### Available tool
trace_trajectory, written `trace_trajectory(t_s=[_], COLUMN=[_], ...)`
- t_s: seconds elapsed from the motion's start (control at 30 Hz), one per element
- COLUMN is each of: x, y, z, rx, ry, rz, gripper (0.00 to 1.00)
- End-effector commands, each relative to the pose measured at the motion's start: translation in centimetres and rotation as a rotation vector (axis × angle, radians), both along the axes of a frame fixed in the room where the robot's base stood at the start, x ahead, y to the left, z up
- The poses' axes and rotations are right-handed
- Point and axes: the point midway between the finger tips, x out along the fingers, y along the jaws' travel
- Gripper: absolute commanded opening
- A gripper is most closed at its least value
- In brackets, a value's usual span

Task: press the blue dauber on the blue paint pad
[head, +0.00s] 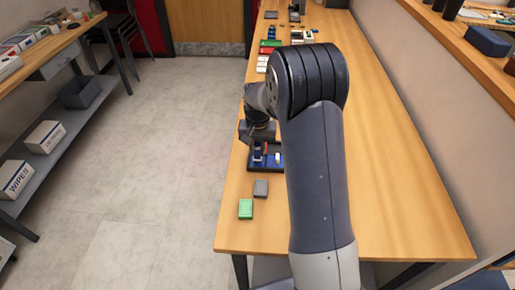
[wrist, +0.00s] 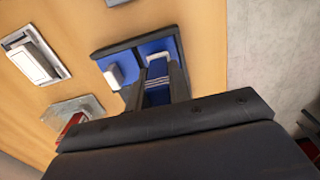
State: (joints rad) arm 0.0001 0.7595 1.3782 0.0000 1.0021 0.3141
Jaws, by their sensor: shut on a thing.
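The blue paint pad (wrist: 122,60) shows in the wrist view as a blue surface in a dark-rimmed tray. The tray also shows in the head view (head: 270,168), on the bench under my gripper. My gripper (wrist: 153,76) is shut on the blue dauber (wrist: 157,95), a blue piece with pale bands between the fingers. The dauber shows small in the head view (head: 258,155), over the left part of the tray. The fingers hide its lower end, so I cannot tell whether it touches the pad. A white block (wrist: 113,77) stands on the blue surface beside the fingers.
Several small items stand farther back along the bench. A white block on a metal plate (wrist: 33,62) lies left in the wrist view. The bench's right side is clear.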

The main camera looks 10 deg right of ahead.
Motion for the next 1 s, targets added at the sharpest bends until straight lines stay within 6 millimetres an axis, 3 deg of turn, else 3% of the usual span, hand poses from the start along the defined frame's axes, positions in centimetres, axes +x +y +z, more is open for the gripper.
trace_trajectory(t_s=[0.47, 1.0], x=[-0.1, 0.0], y=[0.0, 0.0], z=[-0.1, 4.2], rx=[0.000, 0.000], ry=[0.004, 0.000], rz=[0.000, 0.000], gripper=[0.00, 0.00])
